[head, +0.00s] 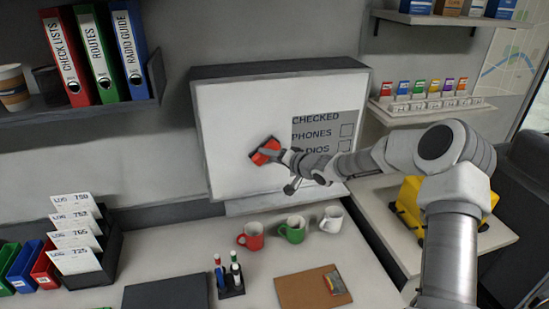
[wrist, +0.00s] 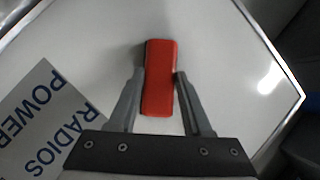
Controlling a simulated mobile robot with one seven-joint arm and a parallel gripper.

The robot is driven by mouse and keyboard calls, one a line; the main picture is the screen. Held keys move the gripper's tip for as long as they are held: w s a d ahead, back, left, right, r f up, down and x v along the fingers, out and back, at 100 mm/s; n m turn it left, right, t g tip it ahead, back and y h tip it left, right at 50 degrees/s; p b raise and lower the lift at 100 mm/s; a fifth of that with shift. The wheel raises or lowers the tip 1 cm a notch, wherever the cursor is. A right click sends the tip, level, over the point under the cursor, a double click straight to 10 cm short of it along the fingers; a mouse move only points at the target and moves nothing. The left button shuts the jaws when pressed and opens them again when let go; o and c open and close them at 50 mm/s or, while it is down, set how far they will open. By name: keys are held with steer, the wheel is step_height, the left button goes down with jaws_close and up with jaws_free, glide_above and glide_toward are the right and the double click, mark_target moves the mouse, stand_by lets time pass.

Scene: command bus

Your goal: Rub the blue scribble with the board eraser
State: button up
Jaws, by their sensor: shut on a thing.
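The board eraser (head: 264,151) is red with a dark edge and is held against or very near the whiteboard (head: 230,112). In the wrist view the red eraser (wrist: 160,75) sits between the two fingers. My gripper (head: 275,152) is shut on it; its fingers (wrist: 158,82) flank the eraser's sides. No blue scribble shows on the visible white surface in either view. The area behind the eraser and gripper is hidden.
A grey checklist panel (head: 328,125) is on the board's right side. Below stand a red mug (head: 251,237), a green mug (head: 292,229), a white mug (head: 331,219) and a pen holder (head: 231,284). A clipboard (head: 300,291) lies in front.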

steer(key=shift+s+a+b, duration=0.4)
steer(key=shift+a+b, duration=0.5)
steer(key=shift+a, duration=0.65)
steer(key=shift+s+a+b, duration=0.35)
steer(key=shift+a+b, duration=0.5)
steer(key=shift+a, duration=0.65)
steer(key=shift+s+a+b, duration=0.4)
steer(key=shift+a+b, duration=0.5)
steer(key=shift+a, duration=0.65)
steer(key=a+b, duration=0.1)
steer(key=a, duration=0.1)
steer(key=s+a+b, duration=0.1)
steer(key=a+b, duration=0.1)
steer(key=s+a+b, duration=0.1)
steer(key=a+b, duration=0.1)
steer(key=a, duration=0.1)
steer(key=shift+d, duration=0.1)
steer(key=shift+s+d+b, duration=0.25)
steer(key=shift+s+b, duration=0.05)
steer(key=shift+s, duration=0.65)
steer(key=shift+s+d+b, duration=0.25)
steer(key=shift+s, duration=0.7)
steer(key=shift+s+d+b, duration=0.25)
steer(key=shift+s+b, duration=0.05)
steer(key=shift+s, duration=0.65)
